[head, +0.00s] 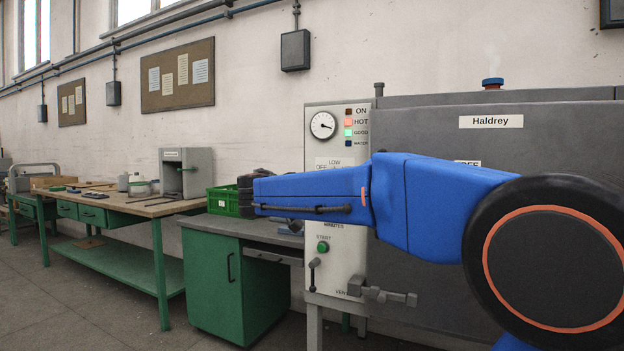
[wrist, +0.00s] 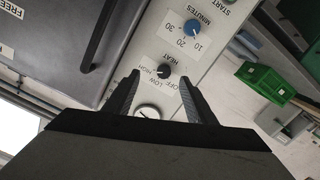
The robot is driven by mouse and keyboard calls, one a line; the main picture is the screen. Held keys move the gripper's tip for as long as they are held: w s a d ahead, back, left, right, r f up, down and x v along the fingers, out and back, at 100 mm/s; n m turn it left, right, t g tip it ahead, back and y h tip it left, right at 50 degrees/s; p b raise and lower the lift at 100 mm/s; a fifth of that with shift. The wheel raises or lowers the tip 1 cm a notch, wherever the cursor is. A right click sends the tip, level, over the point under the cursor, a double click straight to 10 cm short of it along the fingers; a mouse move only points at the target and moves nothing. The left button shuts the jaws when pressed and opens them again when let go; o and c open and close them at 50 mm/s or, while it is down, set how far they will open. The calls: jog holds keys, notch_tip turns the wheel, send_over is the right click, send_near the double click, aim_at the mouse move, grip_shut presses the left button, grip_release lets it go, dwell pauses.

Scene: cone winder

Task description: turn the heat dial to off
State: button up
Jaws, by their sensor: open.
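The heat dial (wrist: 163,70) is a small dark round knob on the pale control panel in the wrist view. The words HEAT, HIGH, LOW and OFF are printed around it. Its pointer is too small to read surely. My gripper (wrist: 158,76) is open, with its two dark fingers reaching toward the panel. The dial shows in the gap near the fingertips, and I see no finger closed on it. In the head view my blue arm crosses in front of the panel (head: 348,268) and hides the dial. Only the LOW and OFF lettering shows above the arm.
A blue minutes dial (wrist: 192,27) sits on the panel beyond the heat dial. A round gauge (head: 322,125) and indicator lights are higher up. The green start button (head: 323,247) and a small lever are below. A green crate (head: 222,201) stands on the bench left of the machine.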

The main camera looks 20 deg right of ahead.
jog(key=w+d+r+t, duration=0.1)
jog(key=w+d, duration=1)
jog(key=w, duration=0.1)
jog(key=shift+w+d+r, duration=0.3)
jog(key=shift+w+r, duration=0.05)
jog(key=shift+w, duration=0.05)
jog(key=shift+c, duration=0.4)
jog(key=c, duration=1)
